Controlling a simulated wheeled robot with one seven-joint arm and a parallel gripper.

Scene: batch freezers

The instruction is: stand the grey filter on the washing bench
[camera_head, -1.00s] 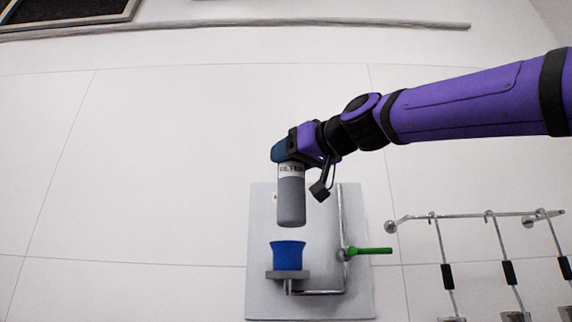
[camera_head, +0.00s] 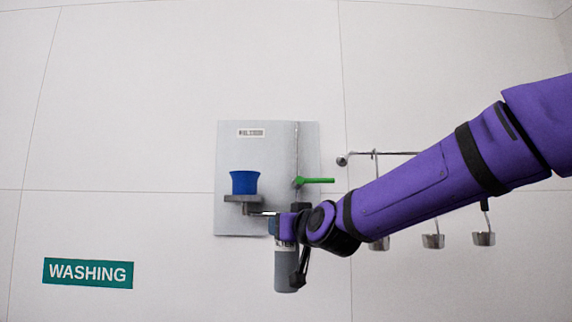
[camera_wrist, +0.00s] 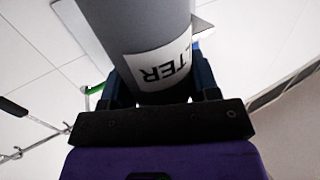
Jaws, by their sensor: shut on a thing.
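The grey filter (camera_head: 286,270) is a grey cylinder with a white label. It hangs upright in my gripper (camera_head: 283,228), below the wall panel, partly hidden by my wrist. In the wrist view the filter (camera_wrist: 142,22) fills the top middle, and the fingers of my gripper (camera_wrist: 160,92) are shut on it from both sides. A green sign reading WASHING (camera_head: 88,273) is on the wall at lower left. The washing bench itself is not in view.
A grey wall panel (camera_head: 228,155) carries a blue cup (camera_head: 244,182) on a small bracket and a green lever (camera_head: 317,181). A rail with hanging ladles (camera_head: 433,241) is at the right, partly behind my arm. The wall left of the panel is bare.

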